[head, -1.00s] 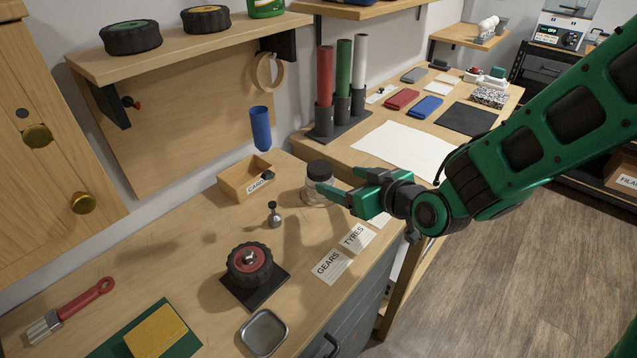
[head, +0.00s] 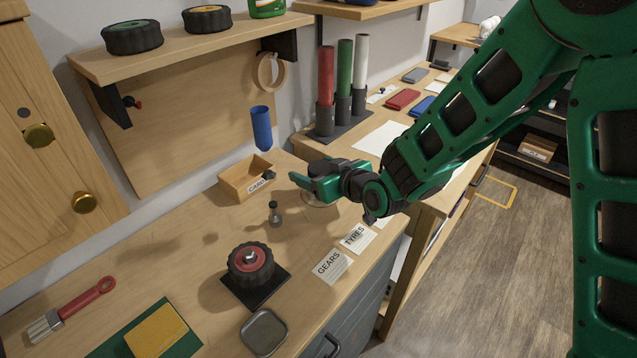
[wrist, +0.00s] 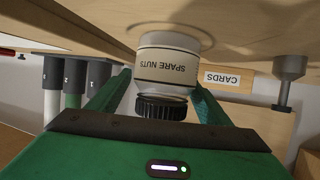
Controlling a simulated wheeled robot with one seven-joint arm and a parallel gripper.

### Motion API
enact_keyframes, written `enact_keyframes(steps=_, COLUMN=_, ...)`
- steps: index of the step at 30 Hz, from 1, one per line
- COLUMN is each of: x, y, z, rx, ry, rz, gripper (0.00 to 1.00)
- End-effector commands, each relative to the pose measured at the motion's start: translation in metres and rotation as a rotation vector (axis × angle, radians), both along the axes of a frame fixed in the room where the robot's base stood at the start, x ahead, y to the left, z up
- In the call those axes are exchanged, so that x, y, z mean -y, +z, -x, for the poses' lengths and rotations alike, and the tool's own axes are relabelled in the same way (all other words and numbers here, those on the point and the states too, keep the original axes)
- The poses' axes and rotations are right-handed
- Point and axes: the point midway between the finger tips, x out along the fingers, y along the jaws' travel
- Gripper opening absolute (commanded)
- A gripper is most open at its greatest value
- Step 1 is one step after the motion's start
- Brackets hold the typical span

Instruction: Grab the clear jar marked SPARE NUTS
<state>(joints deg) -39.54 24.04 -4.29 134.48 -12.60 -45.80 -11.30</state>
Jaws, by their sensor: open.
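The clear jar with a SPARE NUTS label (wrist: 167,66) and black ribbed lid shows in the wrist view, which is upside down. It stands on the workbench between my two green fingers, which lie on either side of it. Small gaps seem to show beside the jar; I cannot tell whether either finger touches it. My gripper (head: 305,179) is open in the head view, over the jar's spot. It hides nearly all of the jar there, leaving only a bit of its base in sight.
A wooden CARDS box (head: 246,178) stands just behind and left. A small metal post with a dark knob (head: 274,214) is close in front. A blue cylinder (head: 261,128) is at the back wall. A black-tyred wheel (head: 251,262) sits nearer, and GEARS and TYRES labels line the bench edge.

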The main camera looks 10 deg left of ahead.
Motion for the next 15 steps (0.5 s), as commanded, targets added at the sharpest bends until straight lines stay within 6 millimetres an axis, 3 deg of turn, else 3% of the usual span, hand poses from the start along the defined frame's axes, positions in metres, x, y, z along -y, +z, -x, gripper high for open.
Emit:
enact_keyframes(steps=9, x=-0.0040, y=-0.0022, z=-0.0043, rx=0.000, ry=0.000, rz=0.000, gripper=0.72)
enact_keyframes(steps=15, x=-0.0038, y=-0.0022, z=-0.0043, rx=0.000, ry=-0.001, rz=0.000, gripper=0.29)
